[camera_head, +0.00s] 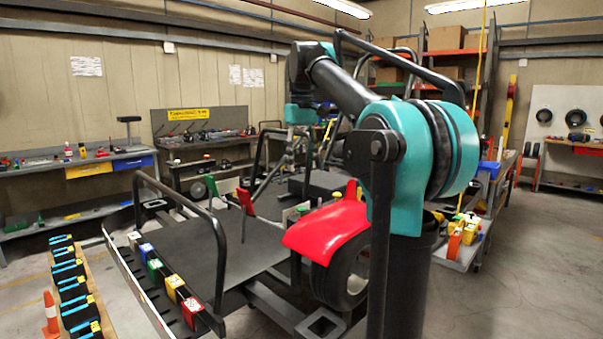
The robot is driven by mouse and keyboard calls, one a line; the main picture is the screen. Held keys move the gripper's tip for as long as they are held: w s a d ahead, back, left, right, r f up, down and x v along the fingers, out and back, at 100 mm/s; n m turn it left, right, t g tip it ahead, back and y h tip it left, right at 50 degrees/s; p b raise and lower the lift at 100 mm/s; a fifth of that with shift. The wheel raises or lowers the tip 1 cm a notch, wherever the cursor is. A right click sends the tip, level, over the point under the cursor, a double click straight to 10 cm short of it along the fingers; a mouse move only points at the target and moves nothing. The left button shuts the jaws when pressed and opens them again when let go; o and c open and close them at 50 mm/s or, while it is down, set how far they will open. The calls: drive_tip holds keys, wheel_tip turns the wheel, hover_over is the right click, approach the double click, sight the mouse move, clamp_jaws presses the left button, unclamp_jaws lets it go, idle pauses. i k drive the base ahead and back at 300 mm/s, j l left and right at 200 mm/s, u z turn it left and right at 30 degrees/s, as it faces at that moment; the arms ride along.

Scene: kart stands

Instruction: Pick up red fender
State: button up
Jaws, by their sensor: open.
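The red fender (318,230) is a curved, glossy panel over a black tyre (345,277) at the right side of the kart stand. My arm's teal joint and dark post hide its right end. My gripper (291,150) hangs below the wrist, above and behind the fender in the picture, and apart from it. It looks small and dark against the background; its jaws are open with nothing seen between them.
The black kart stand (205,255) has tall tubular rails and a row of coloured blocks along its front edge. Toolboxes (72,285) and an orange cone (50,315) stand at left. Workbenches line the back wall. A loaded cart (465,240) stands right; floor beyond it is clear.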

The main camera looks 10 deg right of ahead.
sight(317, 236)
drive_tip(key=k, duration=1)
